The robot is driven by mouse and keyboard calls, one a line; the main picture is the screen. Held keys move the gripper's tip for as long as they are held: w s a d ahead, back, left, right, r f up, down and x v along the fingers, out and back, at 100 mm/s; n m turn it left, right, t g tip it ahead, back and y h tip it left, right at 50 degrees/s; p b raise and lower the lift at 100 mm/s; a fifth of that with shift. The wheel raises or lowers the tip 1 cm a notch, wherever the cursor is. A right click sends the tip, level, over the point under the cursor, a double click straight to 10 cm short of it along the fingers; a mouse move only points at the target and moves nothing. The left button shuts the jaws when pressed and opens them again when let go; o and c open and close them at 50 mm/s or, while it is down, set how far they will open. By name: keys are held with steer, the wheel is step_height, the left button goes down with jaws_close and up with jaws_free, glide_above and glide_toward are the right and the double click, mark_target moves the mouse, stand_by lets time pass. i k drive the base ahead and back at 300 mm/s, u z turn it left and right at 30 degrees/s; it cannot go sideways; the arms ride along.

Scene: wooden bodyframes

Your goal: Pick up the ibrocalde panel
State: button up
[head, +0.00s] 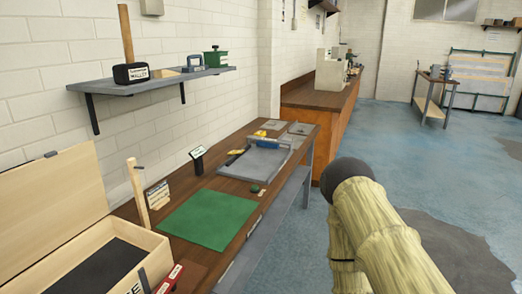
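I cannot tell for sure which thing is the ibrocalde panel, as the labels are too small to read. On the wooden workbench (228,180) lies a flat grey tray or plate (255,162) with a blue-and-white bar across its far edge. Smaller grey plates (301,128) lie at the bench's far end. A small black-framed sign (198,159) stands by the wall, and a lettered card (157,195) leans near a wooden post. My wood-textured arm shows at the lower right, with a dark rounded joint. My gripper is out of view.
A green mat (209,219) lies bare on the near bench. An open wooden box (55,255) stands at the left. A wall shelf (150,82) holds a mallet (130,72) and small tools. The blue floor at right is largely clear.

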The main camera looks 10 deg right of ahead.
mark_target(296, 127)
steer(key=z, duration=0.75)
steer(key=i, duration=1.6)
steer(key=z, duration=0.3)
steer(key=i, duration=1.65)
steer(key=u, duration=0.75)
steer(key=i, duration=0.85)
steer(key=u, duration=0.3)
